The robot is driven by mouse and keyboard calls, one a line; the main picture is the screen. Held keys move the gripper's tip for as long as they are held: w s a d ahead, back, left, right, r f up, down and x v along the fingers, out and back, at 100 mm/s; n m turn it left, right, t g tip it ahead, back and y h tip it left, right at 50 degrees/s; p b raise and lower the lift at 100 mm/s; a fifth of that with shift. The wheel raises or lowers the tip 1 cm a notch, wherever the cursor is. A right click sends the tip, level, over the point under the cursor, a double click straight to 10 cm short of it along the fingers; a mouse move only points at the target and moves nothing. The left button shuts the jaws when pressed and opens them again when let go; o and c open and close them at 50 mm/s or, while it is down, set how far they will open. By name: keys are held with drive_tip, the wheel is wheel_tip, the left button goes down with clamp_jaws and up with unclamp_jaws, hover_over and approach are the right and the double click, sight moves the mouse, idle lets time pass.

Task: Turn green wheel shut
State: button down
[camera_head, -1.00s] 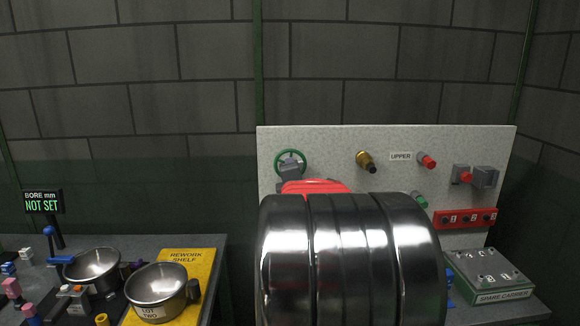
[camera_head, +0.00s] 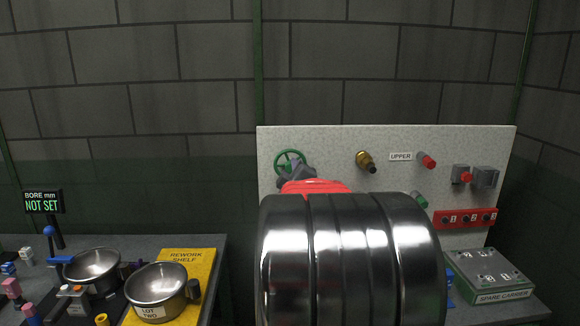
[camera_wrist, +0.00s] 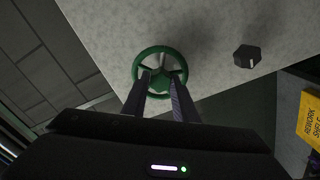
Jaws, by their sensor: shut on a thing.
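The green wheel (camera_head: 289,157) is mounted at the upper left of the pale speckled panel (camera_head: 320,142). It also shows in the wrist view (camera_wrist: 160,57), facing the camera, with its rim and spokes visible. My gripper (camera_wrist: 161,84) is shut on the green wheel, its two fingers reaching to the lower part of the wheel around the hub. In the head view my gripper (camera_head: 296,170) covers the lower right of the wheel. The exact finger contact is hard to see there.
A brass fitting (camera_head: 364,159) and red knob (camera_head: 427,161) stick out of the panel right of the wheel. A black knob (camera_wrist: 247,57) shows in the wrist view. My arm hides the panel's lower middle.

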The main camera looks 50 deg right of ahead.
drive_tip(key=m, duration=1.1)
idle(0.3)
drive_tip(key=c, duration=1.4)
unclamp_jaws()
